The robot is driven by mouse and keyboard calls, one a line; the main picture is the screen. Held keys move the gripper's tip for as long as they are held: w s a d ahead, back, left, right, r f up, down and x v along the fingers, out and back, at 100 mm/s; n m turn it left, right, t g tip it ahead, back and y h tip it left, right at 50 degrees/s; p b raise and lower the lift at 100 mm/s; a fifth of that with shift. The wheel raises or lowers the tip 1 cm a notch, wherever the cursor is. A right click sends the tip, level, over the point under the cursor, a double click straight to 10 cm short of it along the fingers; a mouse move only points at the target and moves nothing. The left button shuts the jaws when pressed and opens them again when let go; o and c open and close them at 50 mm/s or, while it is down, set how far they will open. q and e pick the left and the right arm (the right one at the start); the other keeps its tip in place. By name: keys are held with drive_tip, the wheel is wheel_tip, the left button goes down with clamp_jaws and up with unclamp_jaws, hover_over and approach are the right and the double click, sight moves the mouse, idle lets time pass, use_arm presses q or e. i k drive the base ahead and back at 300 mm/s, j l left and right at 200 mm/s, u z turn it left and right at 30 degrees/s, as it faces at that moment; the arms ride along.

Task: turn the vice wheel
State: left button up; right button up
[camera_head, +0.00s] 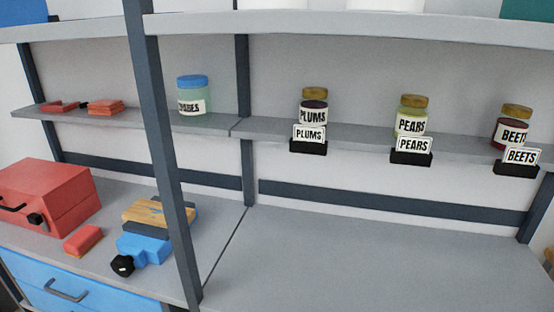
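A blue vice (150,247) stands on the lower grey shelf at the left, behind and left of the dark upright post. Its wheel (122,265) is a small black knob on the front left end. A wooden piece (158,212) with blue marks lies across the top of the vice, above a dark grey part. I cannot tell how the wheel is turned. Neither of my grippers shows in the view.
A red toolbox (45,197) and a small red block (83,240) are left of the vice. A dark post (168,160) rises close to its right. Labelled jars, including plums (313,112), stand on the shelf above. The lower right shelf (370,265) is bare.

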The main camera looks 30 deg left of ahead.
sight(123, 265)
drive_tip(key=j+z, duration=0.2)
drive_tip(key=z, duration=0.2)
drive_tip(key=k+j+z, duration=0.15)
drive_tip(key=z, duration=0.25)
drive_tip(key=k+j+z, duration=0.1)
drive_tip(key=z, duration=0.3)
drive_tip(key=k+j+z, duration=0.1)
drive_tip(key=z, duration=0.3)
drive_tip(key=k+j+z, duration=0.15)
drive_tip(key=k+z, duration=0.6)
drive_tip(key=k+u, duration=0.1)
drive_tip(key=k, duration=0.6)
drive_tip(key=k+j+u, duration=0.15)
drive_tip(key=k, duration=0.55)
drive_tip(key=k+u, duration=0.3)
drive_tip(key=k, duration=0.9)
